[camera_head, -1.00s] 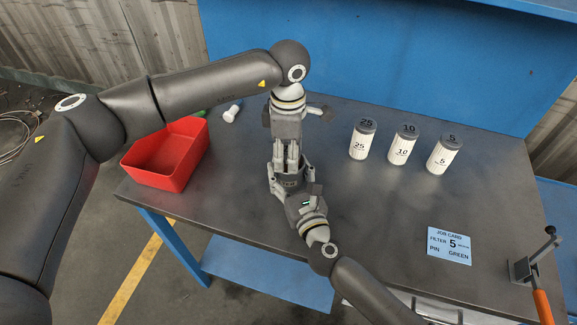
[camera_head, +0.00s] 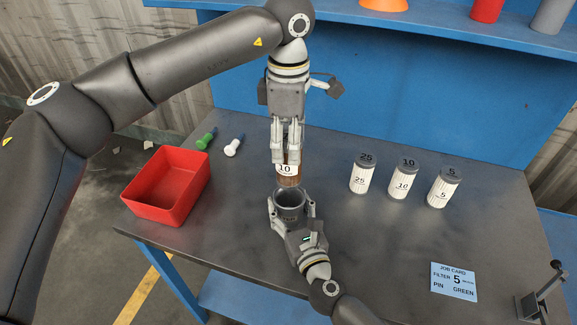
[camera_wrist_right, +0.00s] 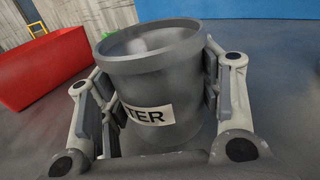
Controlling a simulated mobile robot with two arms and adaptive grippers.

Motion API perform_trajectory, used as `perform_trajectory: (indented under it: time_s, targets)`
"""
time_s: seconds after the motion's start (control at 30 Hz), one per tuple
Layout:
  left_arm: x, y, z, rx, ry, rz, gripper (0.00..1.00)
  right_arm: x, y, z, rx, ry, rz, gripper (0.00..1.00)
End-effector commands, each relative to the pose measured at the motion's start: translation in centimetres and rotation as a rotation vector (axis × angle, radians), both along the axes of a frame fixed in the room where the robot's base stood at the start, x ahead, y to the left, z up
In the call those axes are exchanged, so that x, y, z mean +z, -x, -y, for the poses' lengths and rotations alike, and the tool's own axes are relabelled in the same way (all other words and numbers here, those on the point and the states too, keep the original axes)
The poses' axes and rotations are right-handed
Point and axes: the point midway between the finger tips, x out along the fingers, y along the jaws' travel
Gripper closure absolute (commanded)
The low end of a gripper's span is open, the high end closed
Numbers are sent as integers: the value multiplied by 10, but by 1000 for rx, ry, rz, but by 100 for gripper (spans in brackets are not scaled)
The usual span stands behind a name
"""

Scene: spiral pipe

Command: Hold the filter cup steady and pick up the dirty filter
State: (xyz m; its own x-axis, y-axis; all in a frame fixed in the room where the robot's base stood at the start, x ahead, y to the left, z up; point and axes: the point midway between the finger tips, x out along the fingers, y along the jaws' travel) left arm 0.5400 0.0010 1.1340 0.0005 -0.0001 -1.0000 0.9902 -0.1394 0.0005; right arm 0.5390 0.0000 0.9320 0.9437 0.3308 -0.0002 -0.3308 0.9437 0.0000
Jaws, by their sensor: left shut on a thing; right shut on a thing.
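The dirty filter (camera_head: 288,174) is a brown cylinder with a white band marked 10. My left gripper (camera_head: 287,155) is shut on its upper part and holds it upright, just above the filter cup. The filter cup (camera_head: 290,199) is a dark grey round cup standing on the table with its mouth open upward. My right gripper (camera_head: 292,212) is shut around the cup's sides. The right wrist view shows the cup (camera_wrist_right: 150,75) between both fingers, with a white label ending in "TER". The filter is not visible in that view.
A red bin (camera_head: 168,186) stands at the left. A green pin (camera_head: 206,138) and a white pin (camera_head: 234,146) lie behind it. Three white filters marked 25 (camera_head: 362,174), 10 (camera_head: 403,180) and 5 (camera_head: 443,188) stand at the right. A job card (camera_head: 453,281) lies at the front right.

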Motion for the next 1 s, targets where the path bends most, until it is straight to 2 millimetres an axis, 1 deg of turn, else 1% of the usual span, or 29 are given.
perform_trajectory:
  time_s: [0.03, 0.1, 0.2, 0.37, 0.6, 0.63, 0.8, 0.83, 1.0]
  targets:
    - [12, -1, 0, 1, 0, 3, 94, 0, 0, 0, 0, 0, 0, 73]
    - [24, 0, 1, -1, 1, 2, 94, 0, 0, 0, 0, 0, 0, 73]
    - [36, 0, 1, 0, 0, 1, 94, 0, 0, 0, 0, 0, 0, 73]
    - [45, 0, 0, -1, 0, 0, 94, 0, 0, 0, 0, 0, 0, 73]
    - [46, 0, 0, 0, 0, -1, 94, 0, 0, 0, 0, 0, 0, 73]
    - [46, 0, 0, 0, 0, -1, 94, 0, 0, 0, 0, 0, 0, 40]
    - [46, 0, 0, 0, 0, -1, 94, 0, 0, 0, 0, 0, 0, 18]
    - [46, 0, 0, 0, 0, -1, 94, 0, 0, 0, 0, 0, 0, 16]
    - [46, 0, 0, 0, 0, -1, 94, 0, 0, 0, 0, 0, 0, 16]
